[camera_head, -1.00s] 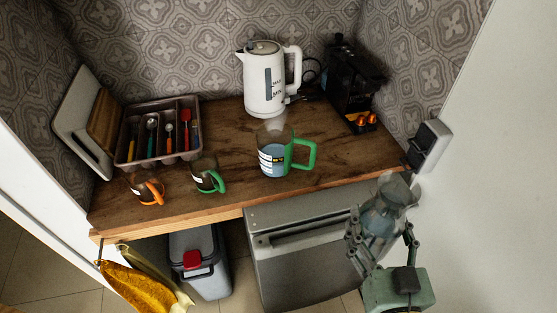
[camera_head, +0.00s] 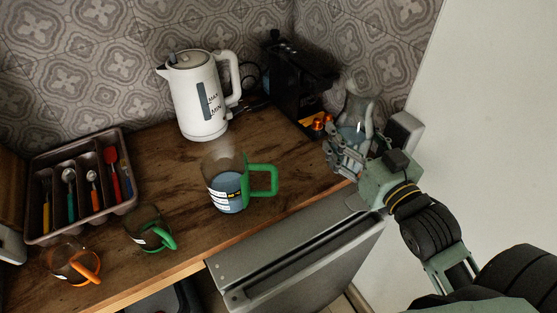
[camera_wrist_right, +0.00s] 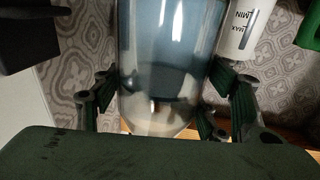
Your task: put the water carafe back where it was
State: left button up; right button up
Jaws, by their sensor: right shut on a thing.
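The water carafe (camera_head: 356,110) is clear glass with a narrow neck, wide body and bluish water. My right gripper (camera_head: 347,150) is shut around its lower body, at the right end of the wooden counter, beside the black coffee machine. The carafe looks roughly upright; whether its base touches the counter is hidden by the gripper. In the right wrist view the carafe (camera_wrist_right: 165,65) fills the middle between the fingers (camera_wrist_right: 165,105). My left gripper is not in view.
A green-handled glass jug (camera_head: 226,185) with water stands mid-counter, left of the gripper. Behind are a white kettle (camera_head: 197,100) and the coffee machine (camera_head: 290,80) with orange capsules (camera_head: 321,122). A cutlery tray (camera_head: 82,185) and two mugs (camera_head: 146,230) (camera_head: 72,262) stand left.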

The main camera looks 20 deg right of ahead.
jog(key=shift+w+r, duration=0.3)
jog(key=shift+w, duration=0.65)
jog(key=w+a+f, duration=0.2)
jog(key=f, duration=0.1)
jog(key=w+a+f+p, duration=0.1)
jog(key=w+a+f, duration=0.1)
jog(key=w+f, duration=0.1)
jog(key=w+a+f, duration=0.2)
jog(key=w+f, duration=0.1)
jog(key=shift+w+a+f, duration=0.2)
jog(key=shift+a+f, duration=0.05)
jog(key=shift+a, duration=0.15)
jog(key=shift+f, duration=0.5)
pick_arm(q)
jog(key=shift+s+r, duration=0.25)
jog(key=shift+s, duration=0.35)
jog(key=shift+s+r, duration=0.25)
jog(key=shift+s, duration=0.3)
